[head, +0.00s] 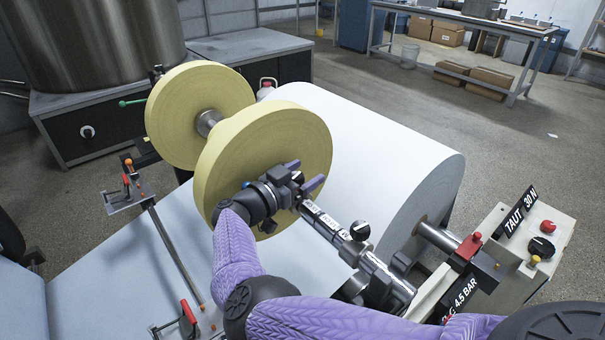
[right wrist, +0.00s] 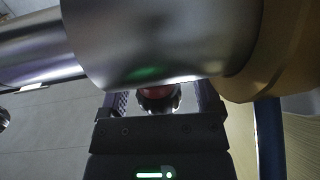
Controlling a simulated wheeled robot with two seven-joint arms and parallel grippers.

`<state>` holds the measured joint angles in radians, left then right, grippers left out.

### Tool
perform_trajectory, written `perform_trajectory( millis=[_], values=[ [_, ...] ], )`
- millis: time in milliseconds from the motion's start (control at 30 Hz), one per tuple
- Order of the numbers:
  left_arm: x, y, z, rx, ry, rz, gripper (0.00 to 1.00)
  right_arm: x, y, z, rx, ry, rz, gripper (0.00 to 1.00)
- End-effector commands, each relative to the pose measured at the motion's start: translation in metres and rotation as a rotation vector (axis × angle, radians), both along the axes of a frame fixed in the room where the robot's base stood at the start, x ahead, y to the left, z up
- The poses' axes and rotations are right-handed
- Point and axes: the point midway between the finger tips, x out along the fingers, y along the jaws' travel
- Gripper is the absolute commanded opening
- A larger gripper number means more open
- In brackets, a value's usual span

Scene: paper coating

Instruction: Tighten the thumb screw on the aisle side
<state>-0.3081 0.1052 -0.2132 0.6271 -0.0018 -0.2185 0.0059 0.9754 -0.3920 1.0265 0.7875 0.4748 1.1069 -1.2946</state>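A black thumb screw with a pale top (head: 360,230) stands up from a collar on the metal shaft (head: 325,224), at the near side of the large yellow roll (head: 285,130). My right gripper (head: 302,178) is up and left of that screw, in front of the roll's face and apart from the screw. Its purple fingers are spread and hold nothing that I can make out. In the right wrist view the fingers (right wrist: 163,103) stand apart below a shiny metal cylinder (right wrist: 160,40). A dark round thing with a red part (right wrist: 158,97) shows between them; I cannot tell what it is. My left gripper is not in view.
A second yellow roll (head: 190,110) sits farther along the shaft. A large white paper roll (head: 385,140) is at the right. A control box (head: 520,265) with TAUT 30 N and 4.5 BAR signs and a red-handled clamp (head: 467,248) stand at right.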

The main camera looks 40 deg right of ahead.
Motion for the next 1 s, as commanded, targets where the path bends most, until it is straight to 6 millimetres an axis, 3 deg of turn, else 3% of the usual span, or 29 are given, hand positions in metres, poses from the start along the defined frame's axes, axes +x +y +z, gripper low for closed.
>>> perform_trajectory(
  millis=[233, 500, 600, 1000],
  values=[
    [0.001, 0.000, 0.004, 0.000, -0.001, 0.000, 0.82, 0.000, 0.000, 0.006, -0.001, -0.001, 0.000, 0.81],
    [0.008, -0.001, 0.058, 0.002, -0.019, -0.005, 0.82, 0.000, 0.000, 0.079, -0.002, -0.004, 0.000, 0.81],
    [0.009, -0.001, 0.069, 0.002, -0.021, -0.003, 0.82, 0.000, 0.000, 0.095, -0.001, -0.002, 0.000, 0.81],
    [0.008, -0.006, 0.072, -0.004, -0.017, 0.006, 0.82, 0.000, 0.000, 0.100, -0.002, 0.001, 0.000, 0.81]
  ],
)
